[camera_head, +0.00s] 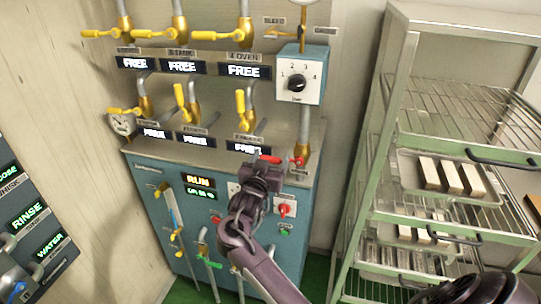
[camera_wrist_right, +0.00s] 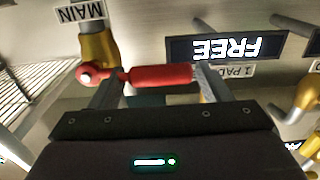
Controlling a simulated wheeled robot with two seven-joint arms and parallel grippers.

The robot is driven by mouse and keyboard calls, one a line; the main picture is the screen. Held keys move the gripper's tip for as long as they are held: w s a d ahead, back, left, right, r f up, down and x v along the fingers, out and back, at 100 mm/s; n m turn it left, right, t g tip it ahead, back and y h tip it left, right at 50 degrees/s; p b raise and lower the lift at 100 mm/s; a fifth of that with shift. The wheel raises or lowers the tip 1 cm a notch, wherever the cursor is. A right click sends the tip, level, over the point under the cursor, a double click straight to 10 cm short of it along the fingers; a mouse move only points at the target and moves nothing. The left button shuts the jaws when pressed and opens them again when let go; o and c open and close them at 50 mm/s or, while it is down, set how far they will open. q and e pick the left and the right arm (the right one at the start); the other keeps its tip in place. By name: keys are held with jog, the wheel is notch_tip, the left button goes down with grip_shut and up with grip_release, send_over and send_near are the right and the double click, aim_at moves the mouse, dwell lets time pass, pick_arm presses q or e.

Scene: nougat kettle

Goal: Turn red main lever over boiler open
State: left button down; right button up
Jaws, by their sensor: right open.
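The red main lever (camera_head: 270,159) sticks out sideways, to the left, from its red pivot on a brass valve low on the vertical pipe at the right of the blue-green cabinet. In the right wrist view, upside down, the red lever (camera_wrist_right: 160,76) lies across the gap between my fingers, beside a MAIN label (camera_wrist_right: 80,14). My right gripper (camera_head: 262,164) is open at the lever; in the wrist view its fingers (camera_wrist_right: 158,88) stand near the lever's neck and free end. Contact cannot be told. My left gripper is out of view.
Yellow valve levers (camera_head: 182,95) and FREE displays (camera_head: 245,71) fill the panel. A dial box (camera_head: 300,75) sits above the main valve. Below are a RUN display (camera_head: 198,181) and a red switch (camera_head: 284,210). A wire-shelf rack (camera_head: 398,150) with trays stands at the right.

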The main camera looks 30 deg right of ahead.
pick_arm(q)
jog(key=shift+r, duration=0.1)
pick_arm(e)
jog(key=shift+w+d, duration=0.3)
